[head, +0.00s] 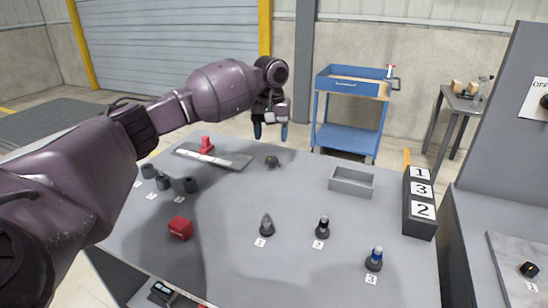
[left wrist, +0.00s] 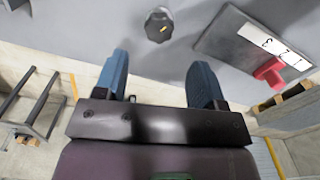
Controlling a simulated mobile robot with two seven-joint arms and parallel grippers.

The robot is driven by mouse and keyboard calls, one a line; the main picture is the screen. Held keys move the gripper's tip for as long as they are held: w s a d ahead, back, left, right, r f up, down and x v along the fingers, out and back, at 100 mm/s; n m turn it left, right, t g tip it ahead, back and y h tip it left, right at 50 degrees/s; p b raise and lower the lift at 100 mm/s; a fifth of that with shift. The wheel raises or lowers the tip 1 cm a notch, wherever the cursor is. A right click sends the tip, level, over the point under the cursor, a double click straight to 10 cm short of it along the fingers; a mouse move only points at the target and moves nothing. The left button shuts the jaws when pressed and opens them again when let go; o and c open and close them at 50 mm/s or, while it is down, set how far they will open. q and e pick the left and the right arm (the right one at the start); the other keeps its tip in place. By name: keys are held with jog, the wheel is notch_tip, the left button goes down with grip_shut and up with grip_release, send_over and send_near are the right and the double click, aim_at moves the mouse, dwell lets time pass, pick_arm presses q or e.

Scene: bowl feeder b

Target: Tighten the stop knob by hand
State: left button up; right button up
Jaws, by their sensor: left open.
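A dark round knob (head: 272,161) with a small gold mark lies on the grey table near its far edge. It also shows at the top of the left wrist view (left wrist: 158,27). A red stop-like piece (head: 206,145) stands on a grey plate with a white numbered strip (head: 215,158), left of the dark knob. The red piece is also in the left wrist view (left wrist: 270,72). I cannot tell which of the two is the stop knob. My left gripper (head: 270,132) has blue fingers, open and empty, above the table's far edge, apart from both. My right gripper is out of view.
Dark cylinders (head: 190,185) and a red block (head: 181,228) are at the left. Several small dark-based pieces (head: 266,227) stand at the front by number labels. A grey tray (head: 351,182) and a numbered black rack (head: 420,205) are at the right. The table's middle is clear.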

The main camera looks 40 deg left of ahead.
aim_at(272, 158)
pick_arm(q)
notch_tip(272, 158, down, 7)
jog(key=shift+w+f+b, duration=0.1)
jog(key=shift+f+b, duration=0.05)
jog(key=shift+b, duration=0.55)
jog(key=c, duration=0.9)
